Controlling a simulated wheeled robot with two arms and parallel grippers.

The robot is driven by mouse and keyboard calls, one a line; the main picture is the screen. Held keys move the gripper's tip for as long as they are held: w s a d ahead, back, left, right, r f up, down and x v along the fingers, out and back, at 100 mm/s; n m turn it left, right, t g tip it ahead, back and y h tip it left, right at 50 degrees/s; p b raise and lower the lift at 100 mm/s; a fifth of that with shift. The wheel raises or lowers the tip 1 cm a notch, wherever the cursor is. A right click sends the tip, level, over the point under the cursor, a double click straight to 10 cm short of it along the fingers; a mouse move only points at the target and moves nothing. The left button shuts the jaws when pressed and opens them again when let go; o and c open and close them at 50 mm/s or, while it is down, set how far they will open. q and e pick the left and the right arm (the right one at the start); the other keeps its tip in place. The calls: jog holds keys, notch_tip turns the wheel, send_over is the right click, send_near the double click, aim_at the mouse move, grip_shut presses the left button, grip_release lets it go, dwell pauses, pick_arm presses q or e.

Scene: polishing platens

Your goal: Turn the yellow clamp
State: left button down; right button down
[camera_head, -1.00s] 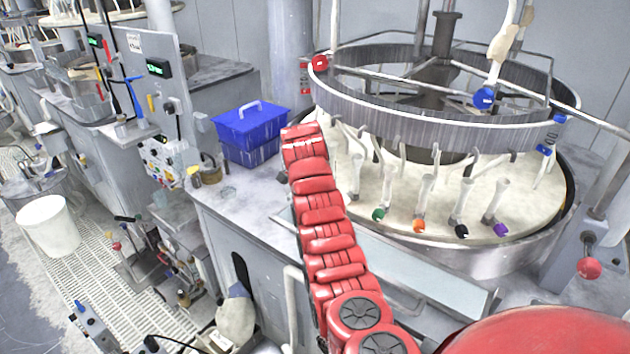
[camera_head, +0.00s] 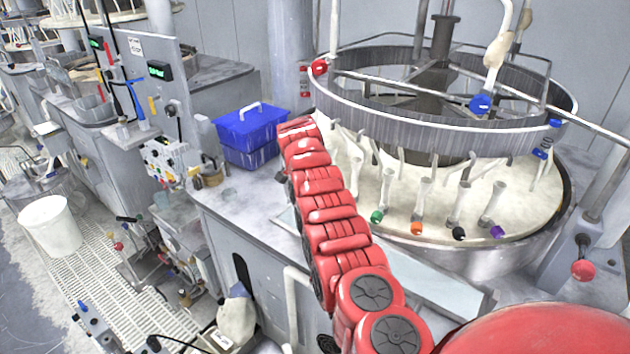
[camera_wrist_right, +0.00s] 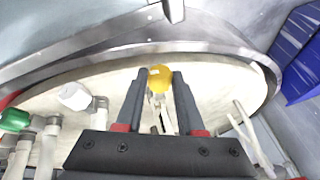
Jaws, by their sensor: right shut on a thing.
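The yellow clamp (camera_wrist_right: 160,78) is a small yellow knob near the top middle of the right wrist view, above the pale platen (camera_wrist_right: 120,80). My right gripper (camera_wrist_right: 159,75) has a dark finger on each side of the knob and is shut on it. A light shaft shows below the knob between the fingers. In the head view my red right arm reaches toward the left side of the round platen (camera_head: 400,205). The right gripper and the yellow clamp are hidden there. My left gripper is in neither view.
Green (camera_head: 377,217), orange (camera_head: 417,229), black (camera_head: 459,233) and purple (camera_head: 497,232) clamps line the platen's near side. A ring (camera_head: 430,125) sits above it. A blue box (camera_head: 250,130) stands left of the arm. A white clamp (camera_wrist_right: 75,96) lies left of the gripper.

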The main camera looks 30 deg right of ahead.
jog(key=shift+w+r, duration=0.1)
jog(key=shift+r, duration=0.05)
dwell(0.4)
jog(key=c, duration=0.5)
grip_release()
